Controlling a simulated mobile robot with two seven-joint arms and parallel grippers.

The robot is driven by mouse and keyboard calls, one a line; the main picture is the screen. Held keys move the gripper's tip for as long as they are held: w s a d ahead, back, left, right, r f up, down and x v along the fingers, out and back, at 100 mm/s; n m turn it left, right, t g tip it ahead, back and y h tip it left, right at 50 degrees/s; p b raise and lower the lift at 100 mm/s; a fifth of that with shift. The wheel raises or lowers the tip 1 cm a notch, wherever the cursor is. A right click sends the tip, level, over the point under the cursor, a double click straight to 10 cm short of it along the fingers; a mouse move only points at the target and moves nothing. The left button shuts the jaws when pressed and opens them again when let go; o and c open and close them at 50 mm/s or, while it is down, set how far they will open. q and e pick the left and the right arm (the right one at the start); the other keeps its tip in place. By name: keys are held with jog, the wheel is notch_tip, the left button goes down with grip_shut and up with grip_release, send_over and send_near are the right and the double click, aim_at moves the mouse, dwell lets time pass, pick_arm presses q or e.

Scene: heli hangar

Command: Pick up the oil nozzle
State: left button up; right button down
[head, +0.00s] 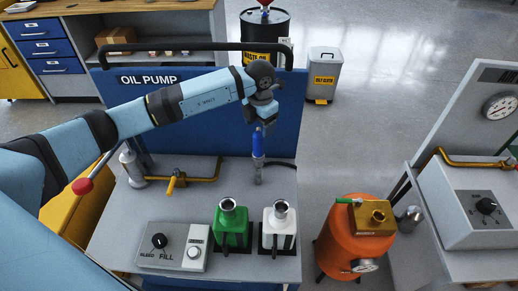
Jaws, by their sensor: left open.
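The oil nozzle (258,145) has a blue grip and a grey lower end, and stands upright at the back of the grey oil pump bench (120,225). A dark hose runs to the right behind it. My left arm reaches in from the left, and my left gripper (265,121) points down just above the top of the nozzle. The gripper is open. Whether its fingertips touch the nozzle top cannot be told. My right gripper is not in view.
A blue OIL PUMP panel (290,130) stands behind the nozzle. Green (231,225) and white (279,225) containers stand in front of it. A control box (172,247) and a yellow pipe (205,179) are to the left. An orange tank (350,240) stands right of the bench.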

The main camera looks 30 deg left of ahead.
aim_at(258, 141)
pick_arm(q)
jog(key=shift+a+f, duration=0.2)
jog(key=shift+f, duration=3.4)
jog(key=c, duration=1.2)
